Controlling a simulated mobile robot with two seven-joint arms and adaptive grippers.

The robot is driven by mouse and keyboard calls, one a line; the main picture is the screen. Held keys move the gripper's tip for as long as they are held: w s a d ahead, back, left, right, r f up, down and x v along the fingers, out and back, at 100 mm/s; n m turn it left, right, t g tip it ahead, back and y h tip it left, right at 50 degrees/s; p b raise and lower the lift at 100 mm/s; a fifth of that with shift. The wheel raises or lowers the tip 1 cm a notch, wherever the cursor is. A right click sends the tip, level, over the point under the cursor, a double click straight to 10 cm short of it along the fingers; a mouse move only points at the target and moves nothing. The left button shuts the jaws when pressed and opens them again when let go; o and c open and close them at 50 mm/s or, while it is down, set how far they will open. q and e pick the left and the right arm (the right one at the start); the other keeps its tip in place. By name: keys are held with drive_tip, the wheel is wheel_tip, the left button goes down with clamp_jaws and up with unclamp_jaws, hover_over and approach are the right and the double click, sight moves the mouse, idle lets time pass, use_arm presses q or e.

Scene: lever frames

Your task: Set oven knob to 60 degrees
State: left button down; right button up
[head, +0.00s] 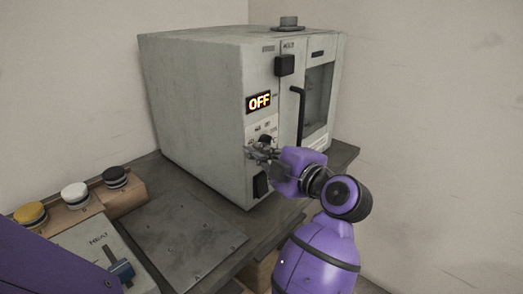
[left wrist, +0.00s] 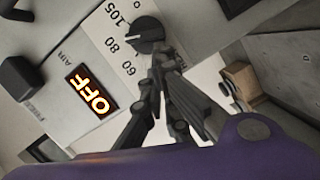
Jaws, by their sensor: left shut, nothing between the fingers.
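The grey oven (head: 195,105) stands on a dark bench, its display (head: 258,102) lit with OFF. In the left wrist view the display (left wrist: 91,92) shows beside the dial panel. My left gripper (head: 258,150) is at the oven's front, below the display, and covers part of the knob in the head view. In the left wrist view its shut, empty fingertips (left wrist: 165,57) are at the knob's edge; I cannot tell whether they touch. My right gripper is not in view.
The oven has a black door handle (head: 298,112), a black block (head: 284,65) above the display and a dark switch (head: 261,186) low down. To the left are yellow, white and black buttons (head: 75,193) and a HEAT lever (head: 121,271). A bare metal plate (head: 185,235) lies between.

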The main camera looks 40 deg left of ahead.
use_arm(q)
drive_tip(key=shift+w+f+n, duration=0.2)
drive_tip(key=shift+f+n, duration=0.15)
drive_tip(key=shift+n, duration=0.05)
drive_tip(key=f+n+b, duration=0.1)
drive_tip(key=n, duration=0.1)
drive_tip(key=f+n+y+b, duration=0.1)
drive_tip(key=n+b, duration=0.1)
drive_tip(key=n, duration=0.1)
drive_tip(key=f+n+b, duration=0.1)
drive_tip(key=n, duration=0.1)
drive_tip(key=shift+w+n+t+y+b, duration=0.3)
drive_tip(key=shift+w+n+y+b, duration=0.1)
idle(0.6)
drive_tip(key=shift+d+f, duration=0.1)
